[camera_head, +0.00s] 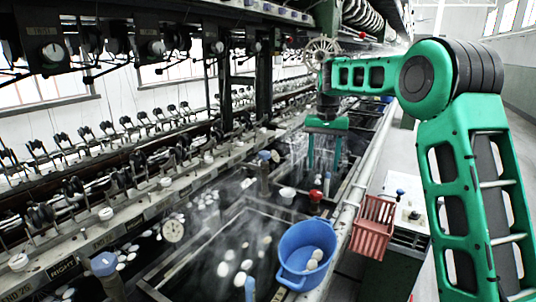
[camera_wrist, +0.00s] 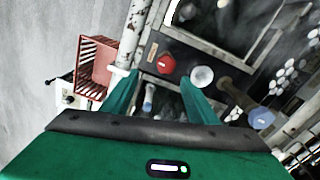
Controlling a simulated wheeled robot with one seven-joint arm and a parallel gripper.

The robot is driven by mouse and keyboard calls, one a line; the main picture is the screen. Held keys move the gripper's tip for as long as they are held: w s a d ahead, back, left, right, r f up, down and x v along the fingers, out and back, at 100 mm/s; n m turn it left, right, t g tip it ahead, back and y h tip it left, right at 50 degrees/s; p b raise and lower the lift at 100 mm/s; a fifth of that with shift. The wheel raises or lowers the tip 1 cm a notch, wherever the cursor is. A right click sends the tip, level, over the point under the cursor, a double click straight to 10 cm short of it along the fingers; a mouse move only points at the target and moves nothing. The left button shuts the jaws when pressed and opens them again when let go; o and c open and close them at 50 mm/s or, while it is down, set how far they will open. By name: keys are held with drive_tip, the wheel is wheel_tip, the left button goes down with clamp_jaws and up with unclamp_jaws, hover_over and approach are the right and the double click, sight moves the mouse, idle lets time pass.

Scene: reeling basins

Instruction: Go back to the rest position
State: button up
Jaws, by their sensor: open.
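My gripper (camera_head: 325,150) hangs at the end of my green arm, pointing down over the basins beyond the blue bucket. In the wrist view my gripper (camera_wrist: 160,88) has its two green fingers apart, with nothing held between them. The red knob also shows in the head view (camera_head: 316,195), on the basin divider. The fingers appear apart from these things.
A blue bucket (camera_head: 287,262) with pale cocoons stands at the near basin. A red crate (camera_head: 372,228) is right of the basin edge, beside a cabinet (camera_head: 405,205). Reeling machinery (camera_head: 120,190) lines the left. Open floor (camera_head: 522,140) shows at far right.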

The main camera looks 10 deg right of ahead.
drive_tip(key=s+d+r, duration=0.1)
drive_tip(key=s+d, duration=0.3)
drive_tip(key=s, duration=0.4)
drive_tip(key=s+d+m, duration=0.1)
drive_tip(key=s+d, duration=0.4)
drive_tip(key=s, duration=0.3)
drive_tip(key=s+d+r, duration=0.1)
drive_tip(key=s+d, duration=0.3)
drive_tip(key=s, duration=0.4)
drive_tip(key=s+f, duration=0.4)
drive_tip(key=s, duration=0.8)
drive_tip(key=s+d+f+m, duration=0.1)
drive_tip(key=s+f, duration=0.4)
drive_tip(key=s, duration=0.7)
drive_tip(key=shift+d, duration=0.3)
